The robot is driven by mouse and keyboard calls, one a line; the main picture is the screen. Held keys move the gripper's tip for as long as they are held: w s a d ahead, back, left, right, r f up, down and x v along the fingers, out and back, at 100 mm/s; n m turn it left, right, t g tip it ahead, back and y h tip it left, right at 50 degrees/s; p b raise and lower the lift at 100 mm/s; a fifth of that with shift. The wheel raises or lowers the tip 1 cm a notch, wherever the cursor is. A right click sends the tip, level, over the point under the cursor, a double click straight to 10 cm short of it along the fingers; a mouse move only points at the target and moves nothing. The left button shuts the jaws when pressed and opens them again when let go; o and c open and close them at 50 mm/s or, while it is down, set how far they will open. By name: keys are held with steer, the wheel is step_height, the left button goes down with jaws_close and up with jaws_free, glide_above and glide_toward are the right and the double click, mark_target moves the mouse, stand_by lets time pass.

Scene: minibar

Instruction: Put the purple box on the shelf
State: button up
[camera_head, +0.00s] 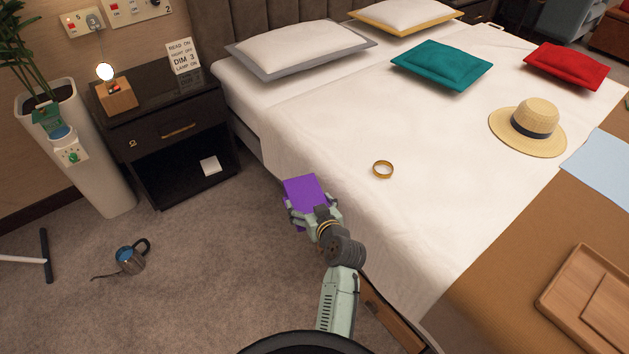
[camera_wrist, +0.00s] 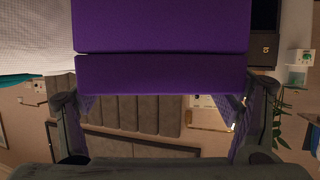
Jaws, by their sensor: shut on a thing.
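The purple box (camera_head: 304,191) is held in my gripper (camera_head: 313,207), in the air beside the near left edge of the bed. In the wrist view the purple box (camera_wrist: 160,30) fills the upper middle, between the two fingers of my gripper (camera_wrist: 160,120). The fingers are shut on its sides. A black nightstand with an open lower shelf (camera_head: 160,172) stands to the left of the bed. A white flat item (camera_head: 210,164) is in that open space. My gripper is to the right of and nearer than the nightstand, apart from it.
A small lamp (camera_head: 115,95) and a sign (camera_head: 183,57) stand on the nightstand top. A tall white planter (camera_head: 85,155) stands left of it. A kettle (camera_head: 131,258) lies on the carpet. Carpet before the nightstand is clear.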

steer(key=s+a+f+m+h, duration=0.1)
steer(key=f+h, duration=0.1)
steer(key=f, duration=0.7)
steer(key=s+a+f+m+h, duration=0.2)
steer(key=f, duration=0.6)
steer(key=shift+f+t, duration=0.3)
steer(key=shift+f, duration=0.05)
steer(key=shift+a, duration=0.15)
